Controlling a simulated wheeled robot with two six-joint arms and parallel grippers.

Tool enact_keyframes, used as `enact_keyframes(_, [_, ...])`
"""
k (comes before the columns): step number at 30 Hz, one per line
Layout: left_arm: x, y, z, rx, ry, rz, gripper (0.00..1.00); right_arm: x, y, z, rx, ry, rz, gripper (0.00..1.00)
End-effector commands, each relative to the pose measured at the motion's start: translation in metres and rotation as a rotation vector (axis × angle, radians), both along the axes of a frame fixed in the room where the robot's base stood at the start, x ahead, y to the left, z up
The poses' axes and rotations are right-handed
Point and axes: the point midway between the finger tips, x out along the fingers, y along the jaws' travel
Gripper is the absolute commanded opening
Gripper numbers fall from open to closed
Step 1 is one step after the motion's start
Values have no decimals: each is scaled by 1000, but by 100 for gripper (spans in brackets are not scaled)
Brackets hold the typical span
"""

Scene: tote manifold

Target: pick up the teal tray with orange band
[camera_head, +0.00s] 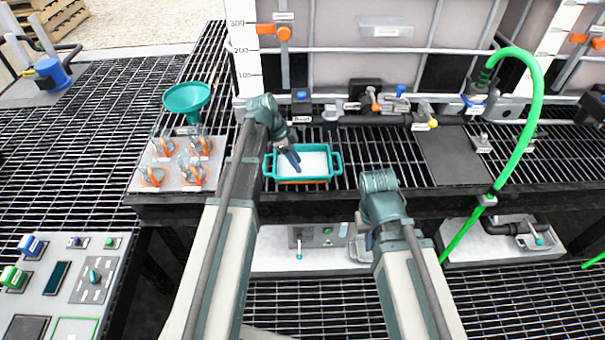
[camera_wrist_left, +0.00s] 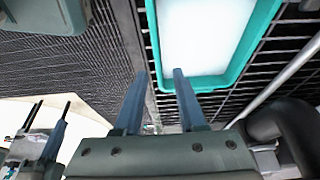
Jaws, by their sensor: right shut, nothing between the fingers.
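The teal tray (camera_head: 330,163) with a white inside sits on the grating of the bench, its orange band (camera_head: 303,182) showing low on the near side. It also shows at the top of the left wrist view (camera_wrist_left: 232,77). My left gripper (camera_head: 293,160) is over the left part of the tray, fingers pointing down. In the left wrist view its two fingers (camera_wrist_left: 160,72) are apart and empty, near the tray's rim; I cannot tell whether they touch it. My right gripper (camera_head: 367,240) is in front of the bench edge, away from the tray, shut and mostly hidden by its wrist.
A teal funnel (camera_head: 187,98) and a panel with orange-based fittings (camera_head: 180,163) stand left of the tray. Valves (camera_head: 375,103) line the back beneath a large caged tank (camera_head: 345,75). A green hose (camera_head: 525,135) arcs at the right. Bare grating (camera_head: 375,155) lies right of the tray.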

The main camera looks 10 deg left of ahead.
Motion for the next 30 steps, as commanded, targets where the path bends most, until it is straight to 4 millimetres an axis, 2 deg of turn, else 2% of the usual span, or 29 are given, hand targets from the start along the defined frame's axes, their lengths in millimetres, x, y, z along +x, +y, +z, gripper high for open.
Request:
enact_keyframes(1, [1, -3, -14, 0, 0, 0, 40, 0, 0, -14, 0, 0, 0, 0])
enact_keyframes(3, [2, -6, -20, 0, 0, 1, 40, 0, 0, -20, 0, 0, 0, 0])
enact_keyframes(14, [2, -9, -26, 0, 0, 1, 40, 0, 0, -26, 0, 0, 0, 0])
enact_keyframes(25, [3, -18, -68, 0, 1, -1, 40, 0, 0, -68, 0, 0, 1, 0])
enact_keyframes(30, [4, -22, -74, 0, 0, 1, 40, 0, 0, -74, 0, 0, 1, 0])
